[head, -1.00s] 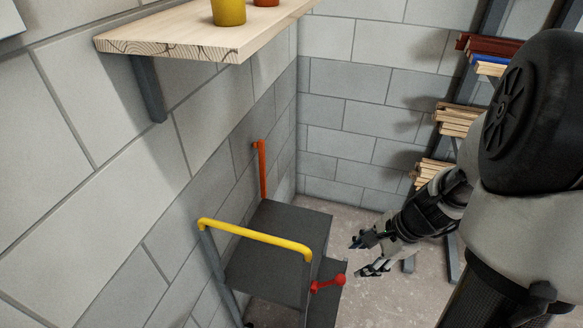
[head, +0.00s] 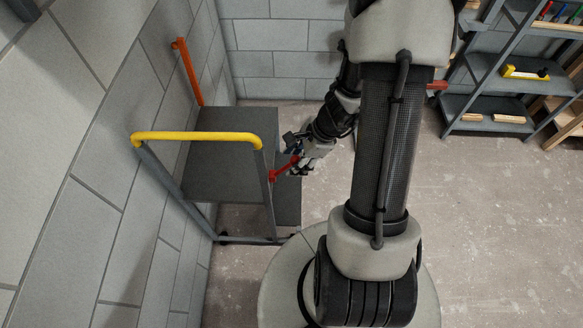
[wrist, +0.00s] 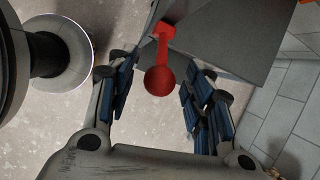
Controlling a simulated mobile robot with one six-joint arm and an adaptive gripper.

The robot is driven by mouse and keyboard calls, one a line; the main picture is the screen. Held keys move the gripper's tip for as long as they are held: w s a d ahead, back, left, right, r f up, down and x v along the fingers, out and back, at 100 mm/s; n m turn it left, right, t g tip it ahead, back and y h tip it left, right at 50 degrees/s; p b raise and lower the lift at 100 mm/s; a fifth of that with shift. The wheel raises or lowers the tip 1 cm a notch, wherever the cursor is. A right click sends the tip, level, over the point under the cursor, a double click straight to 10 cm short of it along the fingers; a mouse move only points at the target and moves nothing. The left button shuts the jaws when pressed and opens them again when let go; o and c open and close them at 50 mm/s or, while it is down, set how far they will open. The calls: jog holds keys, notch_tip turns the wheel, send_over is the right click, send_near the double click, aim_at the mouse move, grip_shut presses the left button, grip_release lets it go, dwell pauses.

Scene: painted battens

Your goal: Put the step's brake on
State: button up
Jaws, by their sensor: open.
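The step (head: 222,168) stands against the left wall, with dark treads, grey legs and a yellow handrail (head: 195,136). Its red brake lever (head: 284,169) sticks out from the right side. In the wrist view the red lever ends in a round knob (wrist: 159,80), which lies between the two fingers. My gripper (wrist: 160,88) is open around the knob, with a gap on both sides. In the head view my gripper (head: 298,155) is at the lever's outer end and partly hides it.
An orange-red bar (head: 187,72) stands at the wall behind the step. A grey shelf rack (head: 485,85) with battens and a yellow tool (head: 525,72) is at the back right. The concrete floor (head: 470,220) on the right is clear.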

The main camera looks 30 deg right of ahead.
aim_at(284, 169)
jog(key=shift+b+x, duration=0.55)
jog(key=shift+x, duration=1.1)
grip_shut()
